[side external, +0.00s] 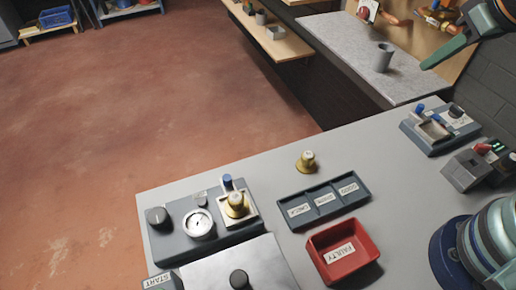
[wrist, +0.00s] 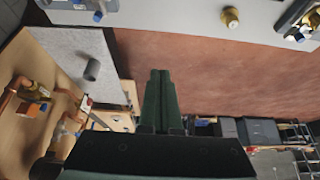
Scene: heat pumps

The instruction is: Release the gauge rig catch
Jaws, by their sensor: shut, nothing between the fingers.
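The gauge rig (side external: 180,250) is a dark blue-grey box at the front left of the grey bench, with a round white dial (side external: 199,223) and a black knob (side external: 158,217). A blue-tipped piece, which looks like the catch (side external: 227,182), stands beside a brass-coloured part (side external: 236,204) seated on the rig's pale plate. Whether it is latched I cannot tell. Part of the rig shows in the wrist view (wrist: 291,17), top right. My gripper (side external: 426,66) is shut and empty, high at the upper right, far from the rig; its fingers lie together in the wrist view (wrist: 160,74).
A loose brass part (side external: 307,161) stands mid-bench. A dark three-compartment tray (side external: 323,200) and a red FAULTY bin (side external: 343,250) lie right of the rig. Another fixture (side external: 440,128) sits at the bench's right. A grey cup (side external: 383,57) stands on the speckled counter.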

